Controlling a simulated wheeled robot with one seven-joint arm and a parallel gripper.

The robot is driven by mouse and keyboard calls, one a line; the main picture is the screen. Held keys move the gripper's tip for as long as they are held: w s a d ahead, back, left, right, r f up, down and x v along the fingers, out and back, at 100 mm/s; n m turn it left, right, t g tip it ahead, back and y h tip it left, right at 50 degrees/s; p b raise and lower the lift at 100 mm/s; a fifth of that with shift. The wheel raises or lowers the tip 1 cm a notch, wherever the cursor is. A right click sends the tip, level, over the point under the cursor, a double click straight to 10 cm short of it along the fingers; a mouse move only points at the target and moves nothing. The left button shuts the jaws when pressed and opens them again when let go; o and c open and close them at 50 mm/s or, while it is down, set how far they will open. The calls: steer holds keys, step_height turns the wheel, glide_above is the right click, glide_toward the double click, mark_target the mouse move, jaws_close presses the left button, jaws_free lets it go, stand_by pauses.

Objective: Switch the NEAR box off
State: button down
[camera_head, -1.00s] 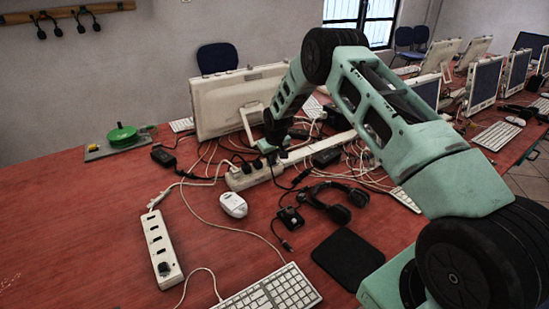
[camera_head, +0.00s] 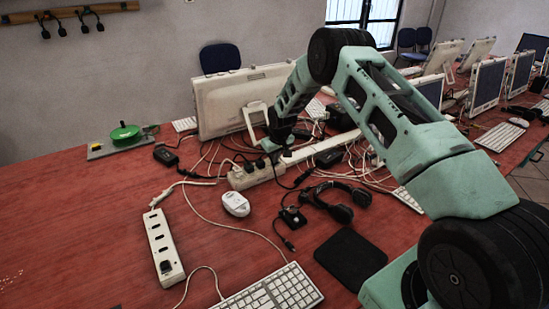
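My gripper (camera_head: 272,146) is low over the plugged strip, far behind the nearest one. It is small and dark among the plugs, so its fingers and any contact are unclear.
A white mouse (camera_head: 236,204), headphones (camera_head: 337,203), a black pad (camera_head: 349,259) and a keyboard (camera_head: 268,291) lie in front. Tangled cables (camera_head: 205,160) surround the plugged strip. A monitor (camera_head: 240,100) stands behind. The table's left side is mostly clear.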

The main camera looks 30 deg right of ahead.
steer(key=shift+s+d+f, duration=0.2)
steer(key=shift+d+f, duration=0.3)
steer(key=shift+w+r, duration=0.1)
steer(key=shift+r, duration=0.25)
steer(key=r+p, duration=0.1)
steer(key=r, duration=0.1)
steer(key=a+r+p, duration=0.1)
steer(key=r+p, duration=0.1)
steer(key=r, duration=0.1)
steer(key=shift+w, duration=0.1)
steer(key=a+b+v, duration=0.1)
steer(key=b+v, duration=0.2)
steer(key=v, duration=0.6)
steer(key=shift+a, duration=0.2)
